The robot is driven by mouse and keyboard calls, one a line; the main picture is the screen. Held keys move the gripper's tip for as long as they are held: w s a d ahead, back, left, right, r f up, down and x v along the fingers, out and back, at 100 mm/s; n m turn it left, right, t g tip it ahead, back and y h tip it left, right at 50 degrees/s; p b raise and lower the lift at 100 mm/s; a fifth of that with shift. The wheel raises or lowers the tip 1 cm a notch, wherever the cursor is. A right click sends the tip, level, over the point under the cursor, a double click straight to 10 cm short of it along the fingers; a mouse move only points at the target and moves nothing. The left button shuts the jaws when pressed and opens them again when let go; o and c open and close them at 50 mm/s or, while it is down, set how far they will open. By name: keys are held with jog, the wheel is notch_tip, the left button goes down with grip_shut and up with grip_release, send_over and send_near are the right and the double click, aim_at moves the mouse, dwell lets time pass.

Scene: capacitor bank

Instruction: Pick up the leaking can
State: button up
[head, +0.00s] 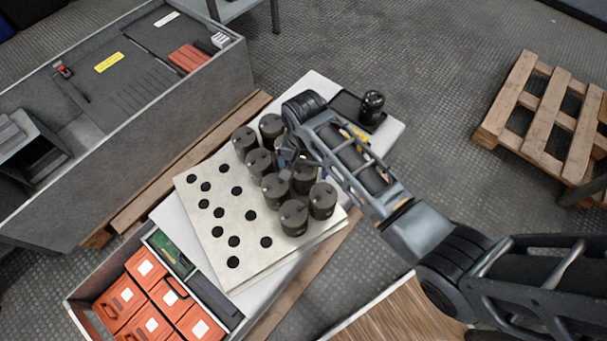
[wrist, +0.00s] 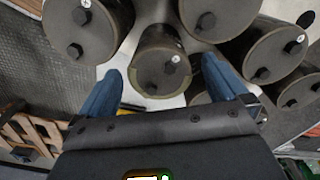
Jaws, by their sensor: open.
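Several dark grey cans (head: 294,216) stand in a group on a pale board (head: 205,235) with rows of round holes. In the wrist view one can (wrist: 160,52) lies between my fingers, with a yellowish-green stain along its rim, which looks like the leak. My gripper (wrist: 163,72) is open, with one blue finger on each side of this can; I cannot tell whether they touch it. In the head view my gripper (head: 290,158) is above the middle of the group, and my arm hides some cans, so I cannot single out the stained one there.
Neighbouring cans (wrist: 88,28) crowd close around the fingers. A black tray (head: 345,106) with a separate black can (head: 371,106) is at the board's back right. A bin of orange boxes (head: 150,290) is at front left, a grey cabinet (head: 130,150) behind it. A pallet (head: 545,115) lies right.

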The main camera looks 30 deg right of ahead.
notch_tip(320, 180, down, 4)
jog(key=shift+d+f+b, duration=0.1)
jog(key=shift+f+b, duration=0.1)
jog(key=shift+b, duration=0.15)
jog(key=shift+r, duration=0.1)
jog(key=c, duration=1.5)
